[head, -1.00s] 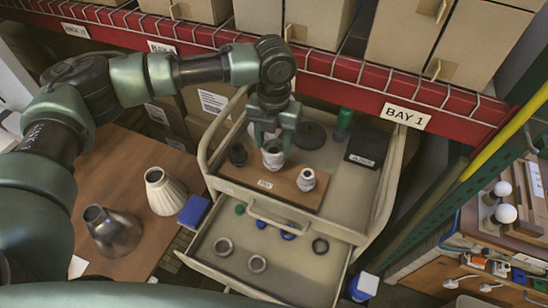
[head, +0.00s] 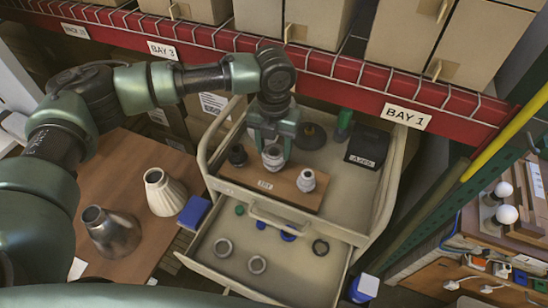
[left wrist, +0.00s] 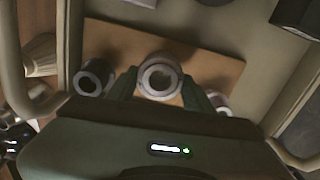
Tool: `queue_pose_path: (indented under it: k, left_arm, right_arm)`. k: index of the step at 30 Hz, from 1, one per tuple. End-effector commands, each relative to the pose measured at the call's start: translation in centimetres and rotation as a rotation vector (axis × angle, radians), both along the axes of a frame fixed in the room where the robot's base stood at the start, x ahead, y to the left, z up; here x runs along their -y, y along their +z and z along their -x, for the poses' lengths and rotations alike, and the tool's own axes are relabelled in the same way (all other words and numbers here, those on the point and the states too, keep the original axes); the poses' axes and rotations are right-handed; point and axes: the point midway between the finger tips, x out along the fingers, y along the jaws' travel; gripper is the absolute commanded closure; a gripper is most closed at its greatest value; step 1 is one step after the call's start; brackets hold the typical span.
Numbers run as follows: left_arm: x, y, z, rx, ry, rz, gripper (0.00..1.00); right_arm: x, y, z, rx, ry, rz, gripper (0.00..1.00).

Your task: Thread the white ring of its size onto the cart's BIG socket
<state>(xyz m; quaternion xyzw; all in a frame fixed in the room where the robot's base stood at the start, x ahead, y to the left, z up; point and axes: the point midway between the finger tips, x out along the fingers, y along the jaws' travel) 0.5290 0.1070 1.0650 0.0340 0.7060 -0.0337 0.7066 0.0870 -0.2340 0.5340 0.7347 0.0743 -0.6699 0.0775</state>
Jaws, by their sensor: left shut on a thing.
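The board (head: 245,181) on the cart's top bears three upright sockets. The middle, biggest-looking socket (head: 273,150) is pale, and my left gripper (head: 273,148) is directly over it, fingers down on either side. The gripper is shut on a white ring (left wrist: 160,64), which shows around the socket's round mouth in the left wrist view. How far down the ring sits I cannot tell. A dark socket (head: 237,155) stands to the left and a smaller white socket (head: 306,180) to the right. My right gripper is not in view.
A black box (head: 366,148) and a dark disc (head: 312,137) are behind the board.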

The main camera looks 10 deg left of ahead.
Motion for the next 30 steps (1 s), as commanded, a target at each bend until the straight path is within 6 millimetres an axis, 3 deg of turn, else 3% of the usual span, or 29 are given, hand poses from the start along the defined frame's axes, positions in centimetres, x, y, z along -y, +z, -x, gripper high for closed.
queue_pose_path:
  k: [30]
  left_arm:
    - [0.01, -0.73, 0.02, 0.0, 0.0, 0.0, 0.86]
  right_arm:
    - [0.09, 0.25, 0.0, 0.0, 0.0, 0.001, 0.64]
